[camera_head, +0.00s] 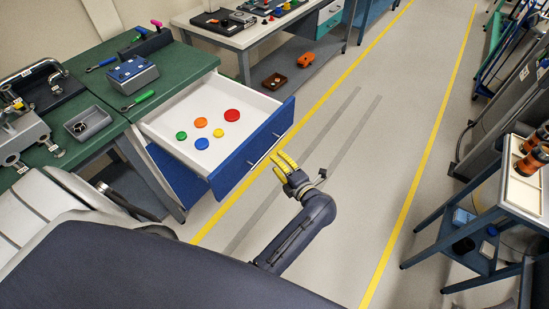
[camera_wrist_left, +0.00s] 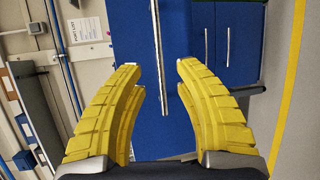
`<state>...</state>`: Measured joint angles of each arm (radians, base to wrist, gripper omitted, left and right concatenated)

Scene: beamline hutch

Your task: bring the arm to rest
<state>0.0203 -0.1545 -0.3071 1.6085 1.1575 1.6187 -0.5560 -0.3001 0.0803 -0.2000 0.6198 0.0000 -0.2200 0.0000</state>
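My left gripper (camera_head: 282,163) has yellow ribbed fingers and is just in front of the open blue drawer (camera_head: 228,178) of the green-topped bench. In the left wrist view the fingers (camera_wrist_left: 160,72) are spread apart with nothing held between them. A long silver bar handle (camera_wrist_left: 157,45) on the blue drawer front shows beyond the gap between the fingertips. I cannot tell the exact distance to it. My right gripper is in neither view.
The drawer's white inside holds several coloured discs (camera_head: 231,115). The green bench (camera_head: 95,90) carries tools and a blue box (camera_head: 132,74). A blue-framed trolley (camera_head: 525,185) stands at right. The grey floor (camera_head: 370,160) between the yellow lines is clear.

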